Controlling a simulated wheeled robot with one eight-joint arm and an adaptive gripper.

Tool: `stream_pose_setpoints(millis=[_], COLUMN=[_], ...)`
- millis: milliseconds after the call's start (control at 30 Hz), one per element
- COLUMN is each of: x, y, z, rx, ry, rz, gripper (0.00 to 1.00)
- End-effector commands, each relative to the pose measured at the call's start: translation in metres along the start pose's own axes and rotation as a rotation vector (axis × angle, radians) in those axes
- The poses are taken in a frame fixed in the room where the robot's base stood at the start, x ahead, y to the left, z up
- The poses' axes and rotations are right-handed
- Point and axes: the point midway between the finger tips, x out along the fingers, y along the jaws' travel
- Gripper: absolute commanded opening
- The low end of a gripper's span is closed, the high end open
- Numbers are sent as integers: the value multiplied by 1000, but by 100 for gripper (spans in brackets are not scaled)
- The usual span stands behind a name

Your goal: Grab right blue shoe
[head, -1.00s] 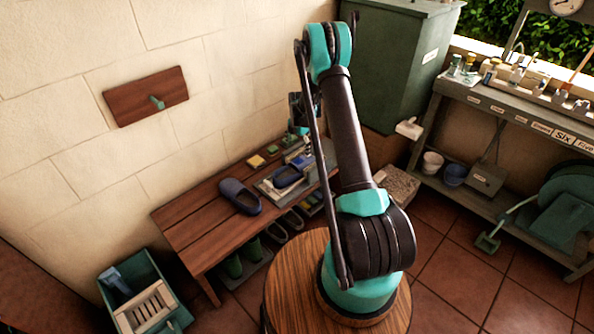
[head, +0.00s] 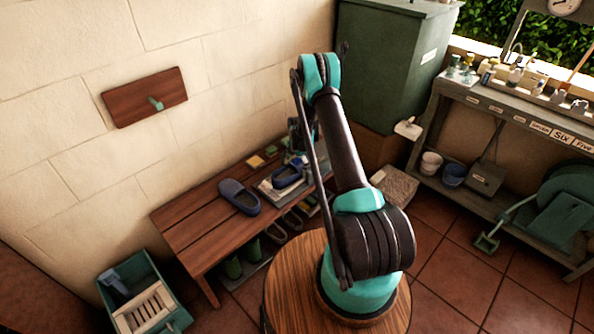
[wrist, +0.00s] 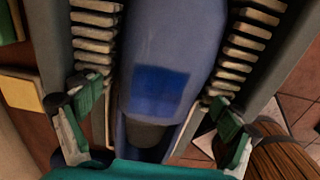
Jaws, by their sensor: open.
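The right blue shoe (head: 287,177) rests on a grey tray-like holder on the wooden bench, right of the other blue shoe (head: 239,197). In the wrist view the right blue shoe (wrist: 160,45) fills the middle, with a darker blue square on top and its dark opening near the bottom. My gripper (wrist: 155,108) is open, with one green-and-dark finger on each side of the shoe; gaps show and it is not closed on it. In the head view my arm partly hides the gripper.
The holder (wrist: 55,60) has rows of pale ribs on both sides of the shoe. Small yellow and green blocks lie behind it by the wall. More footwear stands under the bench (head: 190,226). A green crate (head: 150,300) is at lower left.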

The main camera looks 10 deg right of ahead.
Motion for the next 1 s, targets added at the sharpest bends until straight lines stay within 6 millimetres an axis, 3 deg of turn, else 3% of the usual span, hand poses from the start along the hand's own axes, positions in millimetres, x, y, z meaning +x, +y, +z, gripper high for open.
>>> stream_pose_setpoints(millis=[167, 600, 1000], x=[0, 0, -9], y=[0, 0, 0], z=[0, 0, 0], rx=[0, 0, 0], ry=[0, 0, 0], rz=[0, 0, 0], gripper=[91, 39, 39])
